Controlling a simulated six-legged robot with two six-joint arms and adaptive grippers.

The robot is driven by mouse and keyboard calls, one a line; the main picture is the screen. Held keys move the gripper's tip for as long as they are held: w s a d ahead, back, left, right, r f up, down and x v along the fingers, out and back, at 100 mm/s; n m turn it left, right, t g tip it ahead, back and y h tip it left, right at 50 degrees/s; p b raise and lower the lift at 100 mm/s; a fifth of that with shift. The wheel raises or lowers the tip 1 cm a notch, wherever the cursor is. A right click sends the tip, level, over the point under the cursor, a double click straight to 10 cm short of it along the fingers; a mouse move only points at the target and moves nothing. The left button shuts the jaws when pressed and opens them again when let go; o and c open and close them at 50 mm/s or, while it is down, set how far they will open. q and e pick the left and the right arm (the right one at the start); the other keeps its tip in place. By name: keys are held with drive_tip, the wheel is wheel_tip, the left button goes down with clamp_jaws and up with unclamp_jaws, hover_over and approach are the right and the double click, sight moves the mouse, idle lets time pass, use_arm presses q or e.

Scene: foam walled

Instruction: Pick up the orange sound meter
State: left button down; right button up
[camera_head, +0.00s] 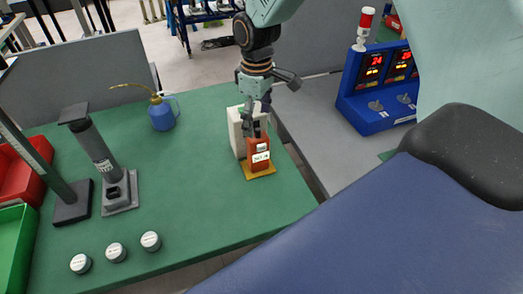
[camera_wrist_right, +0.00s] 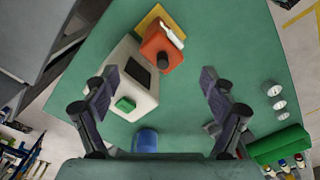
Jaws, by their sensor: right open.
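The orange sound meter (camera_head: 259,156) stands upright on a small yellow base (camera_head: 258,173) near the right edge of the green table. It has a white label on its front. In the right wrist view the orange meter (camera_wrist_right: 153,42) with its dark round tip lies beyond the fingertips, toward the upper middle. My right gripper (camera_head: 257,117) is just above the meter in the head view and hides part of its top. My left gripper is not in view.
A white box (camera_head: 235,133) with a green button stands right beside the meter. A blue oil can (camera_head: 162,115), a grey stand (camera_head: 102,158) and several round white-topped tins (camera_head: 116,252) are farther left. A blue control panel (camera_head: 375,105) is at right. The table's front middle is clear.

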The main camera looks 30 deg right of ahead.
sight(258, 131)
drive_tip(key=shift+d+f, duration=0.1)
drive_tip(key=shift+f, duration=0.25)
drive_tip(key=shift+s+a+f, duration=0.15)
drive_tip(key=shift+s+f, duration=0.1)
drive_tip(key=shift+f, duration=0.3)
drive_tip(key=shift+s+a+f, duration=0.1)
drive_tip(key=shift+s+f, duration=0.1)
drive_tip(key=shift+f, duration=0.35)
drive_tip(key=f, duration=0.3)
drive_tip(key=w+f, duration=0.1)
drive_tip(key=shift+d+f+p, duration=0.2)
drive_tip(key=shift+f+p, duration=0.1)
drive_tip(key=shift+f, duration=0.1)
drive_tip(key=shift+s+a+r, duration=0.1)
drive_tip(key=shift+s+r, duration=0.1)
drive_tip(key=shift+s, duration=0.1)
drive_tip(key=shift+c, duration=0.6)
drive_tip(key=shift+w+f, duration=0.15)
drive_tip(key=shift+w, duration=0.05)
drive_tip(key=c, duration=0.6)
drive_tip(key=shift+s, duration=0.2)
drive_tip(key=c, duration=0.4)
drive_tip(key=shift+w, duration=0.15)
drive_tip(key=shift+c, duration=0.8)
